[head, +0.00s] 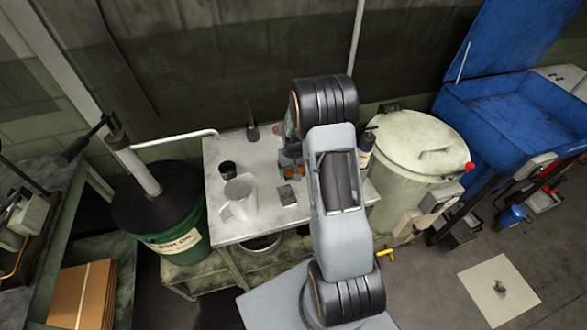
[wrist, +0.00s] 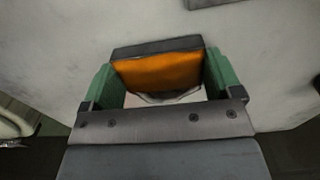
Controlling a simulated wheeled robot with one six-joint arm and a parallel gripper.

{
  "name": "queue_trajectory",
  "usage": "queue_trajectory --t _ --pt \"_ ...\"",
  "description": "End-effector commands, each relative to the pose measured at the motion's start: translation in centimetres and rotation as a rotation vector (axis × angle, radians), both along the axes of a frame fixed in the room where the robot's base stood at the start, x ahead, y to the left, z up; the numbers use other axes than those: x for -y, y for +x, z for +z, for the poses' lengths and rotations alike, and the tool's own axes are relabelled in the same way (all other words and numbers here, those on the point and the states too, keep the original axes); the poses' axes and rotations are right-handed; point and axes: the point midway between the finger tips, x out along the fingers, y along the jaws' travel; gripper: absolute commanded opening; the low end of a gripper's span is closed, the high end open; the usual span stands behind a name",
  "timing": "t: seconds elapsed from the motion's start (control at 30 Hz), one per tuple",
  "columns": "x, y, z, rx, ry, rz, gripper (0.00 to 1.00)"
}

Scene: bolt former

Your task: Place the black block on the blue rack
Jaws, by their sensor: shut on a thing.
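My gripper (wrist: 158,78) has its two green fingers on either side of a block with a dark top edge and an orange face (wrist: 158,70), and is shut on it. In the head view my gripper (head: 290,152) is partly hidden by my arm, over the right part of the grey table. A small flat black block (head: 287,195) lies on the table in front of it. I cannot tell which of these two the task names. A large blue open-topped unit (head: 490,112) stands at the right; I cannot tell if it is the blue rack.
The grey table (head: 262,212) also bears a clear jug (head: 240,197), a dark cup (head: 227,169), a dark-handled tool (head: 252,126) and a blue-and-black bottle (head: 366,145). A pale drum (head: 418,150) stands right of the table, a green oil bucket (head: 176,235) left of it.

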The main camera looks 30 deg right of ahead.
Motion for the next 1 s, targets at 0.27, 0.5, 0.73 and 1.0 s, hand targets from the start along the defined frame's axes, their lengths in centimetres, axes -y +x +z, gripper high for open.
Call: queue_trajectory --t 0.27,0.5,0.73,1.0 --pt "0.0 0.1 0.0 0.003 -0.001 0.000 0.41" --pt "0.0 0.0 -0.4 0.001 0.000 0.000 0.91" --pt "0.0 0.0 -0.4 0.001 0.000 0.000 1.00" --pt "0.0 0.1 1.2 0.005 -0.001 0.000 1.00"
